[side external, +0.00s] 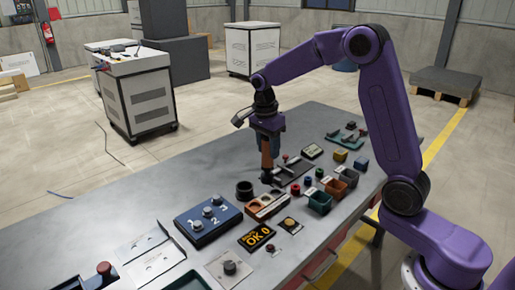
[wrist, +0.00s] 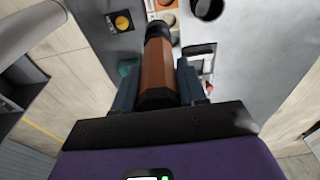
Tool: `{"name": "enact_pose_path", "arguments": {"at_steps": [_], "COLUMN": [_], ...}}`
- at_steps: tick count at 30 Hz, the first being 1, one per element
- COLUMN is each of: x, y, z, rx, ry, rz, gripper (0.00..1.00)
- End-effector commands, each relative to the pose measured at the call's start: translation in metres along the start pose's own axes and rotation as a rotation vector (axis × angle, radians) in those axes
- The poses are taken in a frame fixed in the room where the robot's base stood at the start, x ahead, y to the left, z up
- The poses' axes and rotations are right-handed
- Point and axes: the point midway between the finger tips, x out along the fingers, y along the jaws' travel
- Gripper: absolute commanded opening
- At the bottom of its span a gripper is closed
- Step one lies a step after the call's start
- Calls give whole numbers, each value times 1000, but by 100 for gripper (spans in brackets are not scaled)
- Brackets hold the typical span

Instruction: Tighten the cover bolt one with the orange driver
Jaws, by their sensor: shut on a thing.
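My gripper (side external: 268,144) is shut on the orange driver (side external: 267,160), which hangs upright, dark end down, over the middle of the table. In the wrist view the driver (wrist: 160,68) sits between the two blue-grey fingers of the gripper (wrist: 158,80). The driver's lower end is close to the table; I cannot tell if it touches anything. A blue block (side external: 190,233) marked with numbers up to 3 carries silver round-topped pieces, left of and nearer the camera than my gripper. I cannot tell for certain which piece is cover bolt one.
A wooden rack with holes (side external: 258,211) and a black cup (side external: 244,188) stand between the block and driver. Small bins (side external: 320,204) stand to the right. A dark plate with a tool (side external: 298,171) lies beside the driver. An "OK 0" display (side external: 256,238) is in front.

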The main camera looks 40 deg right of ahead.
Motion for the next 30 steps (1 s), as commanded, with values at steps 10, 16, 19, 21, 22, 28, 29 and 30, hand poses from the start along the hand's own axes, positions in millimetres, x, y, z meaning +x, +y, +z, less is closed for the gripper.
{"name": "enact_pose_path", "arguments": {"at_steps": [10,16,19,21,22,28,29,30], "x": [-13,-16,-17,-17,-17,-15,-15,-15], "y": [24,-2,-21,-34,-38,-58,-60,-62], "z": [4,43,77,103,114,179,186,195], "rx": [-16,-166,-292,-382,-420,-637,-661,-691], "ry": [0,-3,-4,-5,-5,-6,-6,-6], "rz": [-5,-23,-36,-47,-52,-78,-80,-84], "gripper": [5,5,5,5,5,5,5,5]}}
